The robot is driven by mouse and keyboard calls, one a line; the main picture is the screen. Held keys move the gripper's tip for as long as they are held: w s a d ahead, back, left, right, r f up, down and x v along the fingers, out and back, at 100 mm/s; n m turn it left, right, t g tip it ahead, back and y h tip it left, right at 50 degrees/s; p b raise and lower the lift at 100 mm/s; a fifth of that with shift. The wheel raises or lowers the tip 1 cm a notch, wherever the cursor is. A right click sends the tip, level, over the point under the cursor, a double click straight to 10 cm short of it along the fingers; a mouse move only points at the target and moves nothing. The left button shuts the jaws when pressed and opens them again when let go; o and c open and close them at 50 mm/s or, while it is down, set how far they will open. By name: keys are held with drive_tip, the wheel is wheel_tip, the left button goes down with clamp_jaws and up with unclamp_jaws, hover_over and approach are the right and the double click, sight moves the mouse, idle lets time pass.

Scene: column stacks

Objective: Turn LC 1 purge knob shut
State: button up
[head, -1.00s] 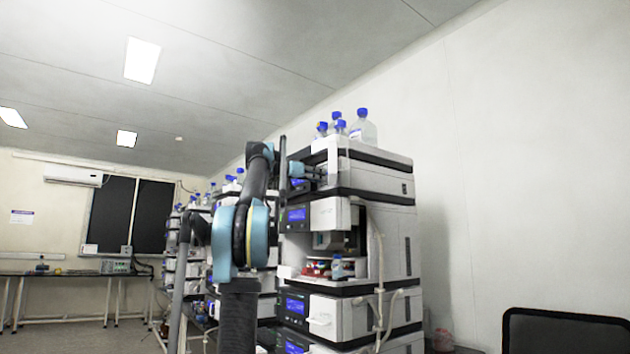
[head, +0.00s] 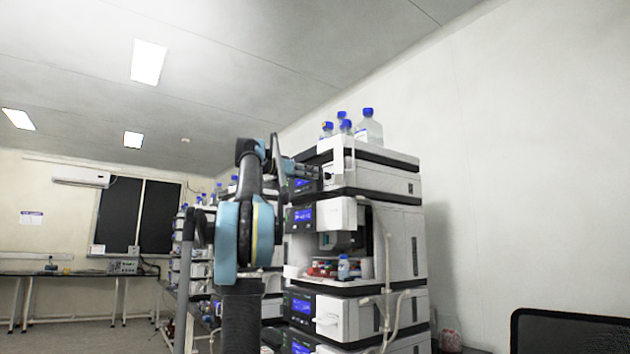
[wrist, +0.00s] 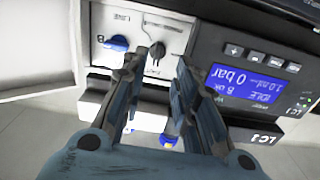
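The LC 1 stack's top module fills much of the wrist view, upside down. Its dark purge knob (wrist: 158,50) sits on the white panel, beside a blue knob (wrist: 117,43). My gripper (wrist: 157,72) is open, its two fingers pointing at the panel with the purge knob just beyond the gap between the tips. I see no contact with it. The screen (wrist: 243,79) reads 0 bar and IDLE. In the head view, my gripper (head: 314,173) is at the front of the top module (head: 345,179); the knob is too small to tell there.
Several blue-capped bottles (head: 369,126) stand on top of the stack. An open bay (head: 340,268) with vials and pale tubing (head: 388,290) lie lower on it. More stacks stand behind to the left. A dark chair back or screen (head: 570,332) is at the lower right.

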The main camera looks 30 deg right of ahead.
drive_tip(key=a, duration=0.5)
drive_tip(key=shift+s, duration=0.15)
drive_tip(key=shift+f, duration=0.15)
